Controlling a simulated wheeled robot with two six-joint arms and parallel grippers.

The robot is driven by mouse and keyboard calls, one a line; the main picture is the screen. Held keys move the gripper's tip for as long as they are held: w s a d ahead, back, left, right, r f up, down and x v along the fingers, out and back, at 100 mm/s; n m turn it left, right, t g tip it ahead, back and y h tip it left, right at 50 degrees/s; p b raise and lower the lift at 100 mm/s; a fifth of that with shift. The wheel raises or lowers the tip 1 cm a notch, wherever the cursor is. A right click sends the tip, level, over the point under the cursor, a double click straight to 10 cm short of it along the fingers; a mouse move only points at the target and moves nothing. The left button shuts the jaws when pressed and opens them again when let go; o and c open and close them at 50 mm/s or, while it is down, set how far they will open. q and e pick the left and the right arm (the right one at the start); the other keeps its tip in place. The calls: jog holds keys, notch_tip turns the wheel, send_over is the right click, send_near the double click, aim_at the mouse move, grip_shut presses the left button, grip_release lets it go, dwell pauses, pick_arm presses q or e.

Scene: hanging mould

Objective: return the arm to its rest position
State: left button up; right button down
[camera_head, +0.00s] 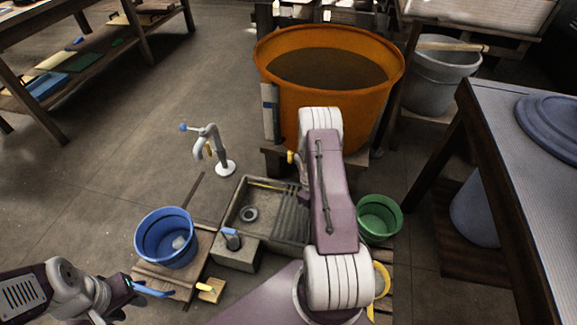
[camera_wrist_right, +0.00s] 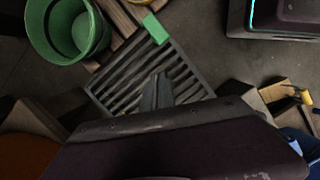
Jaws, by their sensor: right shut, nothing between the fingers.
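My right arm (camera_head: 335,190) is raised in the middle of the head view, its purple and white links crossing in front of the sink and the orange tub. Its gripper is hidden there. In the right wrist view my right gripper (camera_wrist_right: 157,92) shows as grey fingers close together, empty, above a slatted drainboard (camera_wrist_right: 130,72). My left gripper (camera_head: 148,289) is at the lower left of the head view, near the wooden stand under the blue bucket. The gap between its fingers does not show clearly.
A large orange tub (camera_head: 285,105) stands behind the right arm. The stone sink (camera_head: 231,212), blue bucket (camera_head: 165,252), green bucket (camera_head: 388,231) and standing tap (camera_head: 226,168) are around it. A table (camera_head: 535,190) is at the right.

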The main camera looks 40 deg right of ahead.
jog(key=w+a+r+n+t+h, duration=0.1)
jog(key=w+a+r+t, duration=0.1)
jog(key=w+a+r, duration=0.35)
jog(key=w+a+r+n+t, duration=0.1)
jog(key=w+a+r+n, duration=0.1)
jog(key=w+r, duration=0.55)
jog(key=s+a+r+t, duration=0.2)
jog(key=s+a+r, duration=0.1)
jog(key=a+r, duration=0.55)
jog(key=s+a+r+m+g+y, duration=0.1)
jog(key=s+a+m, duration=0.25)
jog(key=s, duration=0.35)
jog(key=s+a+r+m+y, duration=0.1)
jog(key=s+a+m, duration=0.25)
jog(key=s, duration=0.45)
notch_tip(320, 180, up, 36)
jog(key=n+p, duration=0.1)
jog(key=p, duration=3.5)
jog(key=shift+w+a, duration=0.15)
jog(key=shift+w, duration=0.25)
jog(key=shift+f, duration=0.1)
